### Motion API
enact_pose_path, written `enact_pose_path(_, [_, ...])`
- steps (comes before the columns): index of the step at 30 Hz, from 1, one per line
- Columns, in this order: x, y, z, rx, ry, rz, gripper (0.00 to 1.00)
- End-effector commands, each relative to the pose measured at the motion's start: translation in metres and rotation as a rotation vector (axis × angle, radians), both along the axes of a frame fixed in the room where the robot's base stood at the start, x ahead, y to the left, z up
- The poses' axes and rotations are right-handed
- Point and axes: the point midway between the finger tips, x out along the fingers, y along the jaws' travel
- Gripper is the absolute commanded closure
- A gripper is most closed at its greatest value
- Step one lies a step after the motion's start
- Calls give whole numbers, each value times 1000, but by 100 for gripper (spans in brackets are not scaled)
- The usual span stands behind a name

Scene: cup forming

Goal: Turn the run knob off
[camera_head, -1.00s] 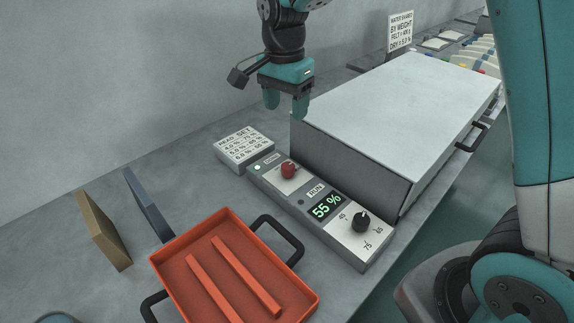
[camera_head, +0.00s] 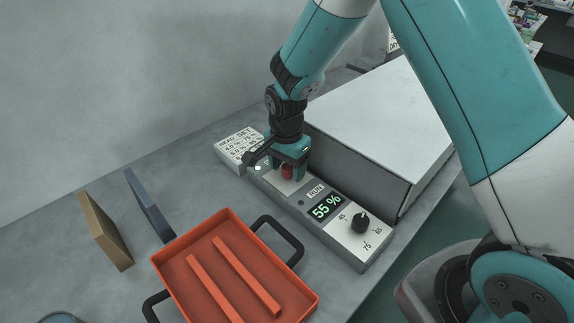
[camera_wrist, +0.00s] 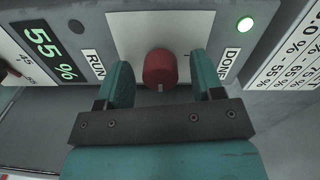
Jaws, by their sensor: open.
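The red run knob (camera_head: 287,172) is on the grey control panel (camera_head: 318,226), on a white plate. In the wrist view the red knob (camera_wrist: 160,68) sits between the two teal fingers, with its pale mark toward the gripper body. My gripper (camera_head: 287,170) is down at the panel with its fingers either side of the knob. It is open, with a gap to the knob on both sides in the wrist view (camera_wrist: 160,85). The RUN label (camera_wrist: 95,65) is left of the knob and the DONE label (camera_wrist: 230,64) is right. The green lamp (camera_wrist: 245,24) by DONE is lit.
A black dial (camera_head: 361,222) and a 55 % display (camera_head: 326,207) share the panel. A large grey box (camera_head: 385,105) stands close behind. A printed sign block (camera_head: 238,145) is at the panel's left end. An orange tray (camera_head: 165,262) with black handles lies in front.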

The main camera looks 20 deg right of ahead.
Motion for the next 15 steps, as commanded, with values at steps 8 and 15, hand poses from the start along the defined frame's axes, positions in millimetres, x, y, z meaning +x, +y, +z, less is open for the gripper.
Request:
enact_pose_path(8, [0, 0, 0, 0, 0, 0, 53])
enact_pose_path(15, [0, 0, 0, -1, 1, 0, 88])
